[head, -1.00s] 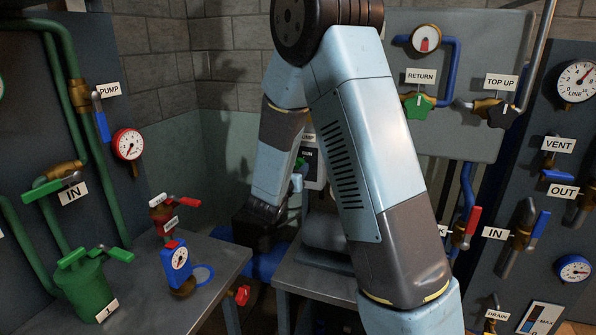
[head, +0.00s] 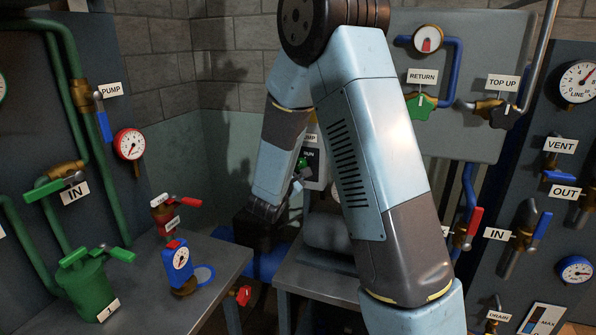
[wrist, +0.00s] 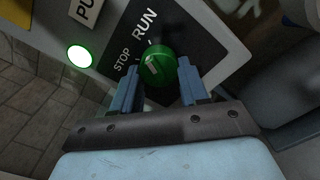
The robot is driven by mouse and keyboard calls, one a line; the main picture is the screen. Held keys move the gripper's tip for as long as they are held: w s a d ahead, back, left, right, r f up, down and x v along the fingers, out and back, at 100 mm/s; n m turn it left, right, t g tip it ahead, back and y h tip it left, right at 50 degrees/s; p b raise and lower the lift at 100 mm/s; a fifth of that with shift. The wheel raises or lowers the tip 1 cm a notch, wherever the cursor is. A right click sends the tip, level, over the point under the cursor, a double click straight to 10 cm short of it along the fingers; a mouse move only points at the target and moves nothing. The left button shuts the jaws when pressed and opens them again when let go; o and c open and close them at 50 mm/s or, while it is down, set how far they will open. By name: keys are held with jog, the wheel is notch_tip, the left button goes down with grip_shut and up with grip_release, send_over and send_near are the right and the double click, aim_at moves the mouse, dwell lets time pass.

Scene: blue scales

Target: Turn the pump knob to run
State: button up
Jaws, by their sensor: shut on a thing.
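In the wrist view, the round green pump knob (wrist: 158,66) sits on a black plate marked STOP (wrist: 122,61) and RUN (wrist: 145,24). Its pale pointer line slants up toward the RUN side. My gripper (wrist: 159,70) has one blue finger on each side of the knob and is shut on it. A round lamp (wrist: 80,56) beside the plate glows green-white. In the head view, the grey pump panel (head: 315,172) shows between my arm links with its RUN label and a green spot. The fingers are mostly hidden there.
Valves and gauges line the left and right walls. The RETURN valve (head: 420,105) and TOP UP valve (head: 497,112) are on the back panel, right of my arm.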

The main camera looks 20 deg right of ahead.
jog(key=shift+s+d+f+m, duration=0.1)
jog(key=shift+f+m, duration=0.05)
jog(key=shift+m, duration=0.55)
jog(key=o, duration=0.8)
jog(key=shift+o, duration=1.3)
jog(key=v, duration=1.3)
jog(key=shift+s+a, duration=0.3)
